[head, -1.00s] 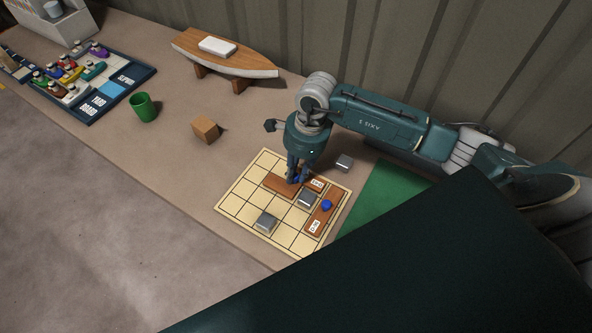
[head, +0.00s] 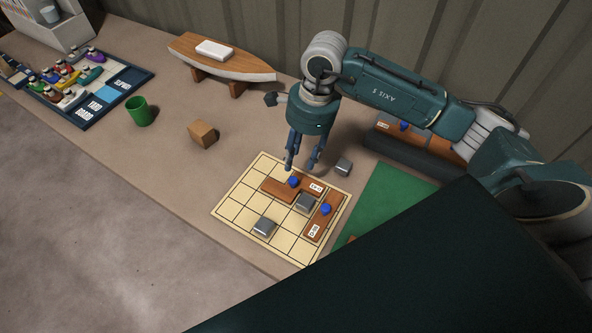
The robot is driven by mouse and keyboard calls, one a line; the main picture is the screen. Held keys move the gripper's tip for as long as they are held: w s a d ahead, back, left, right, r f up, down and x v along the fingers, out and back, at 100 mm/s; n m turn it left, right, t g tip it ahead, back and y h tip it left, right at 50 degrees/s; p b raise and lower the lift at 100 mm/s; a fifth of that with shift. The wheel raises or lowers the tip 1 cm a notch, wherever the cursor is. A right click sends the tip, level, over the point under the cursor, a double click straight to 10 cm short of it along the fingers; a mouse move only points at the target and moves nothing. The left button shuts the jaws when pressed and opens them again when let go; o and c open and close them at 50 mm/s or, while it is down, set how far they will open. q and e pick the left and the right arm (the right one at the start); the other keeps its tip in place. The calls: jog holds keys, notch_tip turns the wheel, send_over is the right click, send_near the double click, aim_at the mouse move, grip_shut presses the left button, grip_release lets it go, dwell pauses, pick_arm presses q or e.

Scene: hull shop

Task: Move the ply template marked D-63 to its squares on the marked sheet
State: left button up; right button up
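The marked sheet (head: 234,208) is a pale yellow grid on the bench. A brown ply template (head: 274,187) with a blue knob lies across its upper part, its label too small to read surely. A second brown template (head: 325,215) with a blue knob lies along the sheet's right side; I cannot surely read which is D-63. My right gripper (head: 301,167) is open and empty, fingers pointing down just above the first template's knob and apart from it. My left gripper is not in view.
Metal blocks sit on the sheet (head: 264,226), between the templates (head: 306,201), and off it (head: 343,167). A green mat (head: 385,203) lies right. Another template (head: 385,128) shows behind my arm. A wooden block (head: 203,133), green cup (head: 139,111) and model boat (head: 222,66) stand left.

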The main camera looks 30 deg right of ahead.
jog(key=r, duration=0.3)
jog(key=shift+s+d+r, duration=0.1)
jog(key=shift+d+r, duration=0.2)
jog(key=shift+r, duration=0.1)
jog(key=shift+f, duration=0.1)
